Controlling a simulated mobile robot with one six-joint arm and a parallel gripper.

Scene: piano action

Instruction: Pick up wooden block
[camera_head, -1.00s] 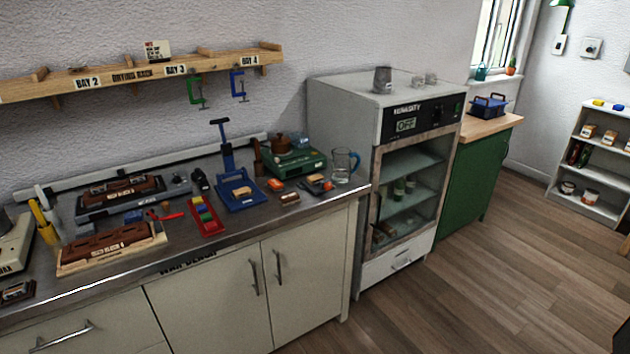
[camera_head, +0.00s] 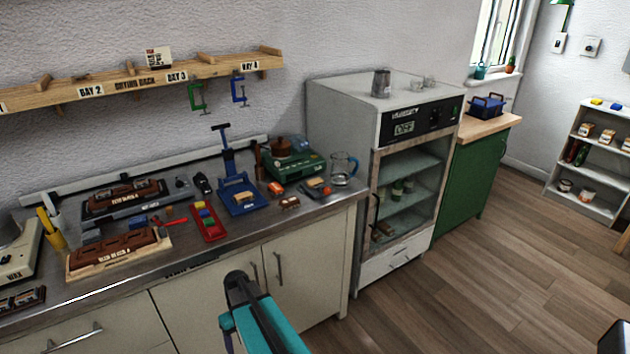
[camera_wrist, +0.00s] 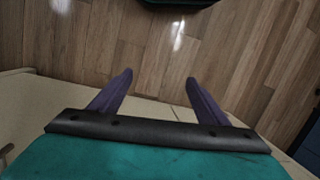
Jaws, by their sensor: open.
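Small tan wooden block-like pieces lie on the steel counter: one on the blue press (camera_head: 243,196), one on the counter (camera_head: 290,203) to its right, and one on a small dark tray (camera_head: 317,183). A larger brown block (camera_head: 115,245) with an unreadable label sits on a pale wooden base at the left. I cannot tell which is the task's block. My gripper's purple fingers (camera_wrist: 157,79) are spread and empty in the wrist view, with bare floor beyond them. In the head view my teal arm end is low, in front of the cabinet doors, apart from all blocks.
The counter's front edge (camera_head: 215,262) and cabinet doors are close to my arm. A red tray (camera_head: 208,221), green scale (camera_head: 292,162) and glass jug (camera_head: 343,168) crowd the counter. A glass-fronted oven (camera_head: 408,190) stands right. The wooden floor (camera_head: 480,290) is open.

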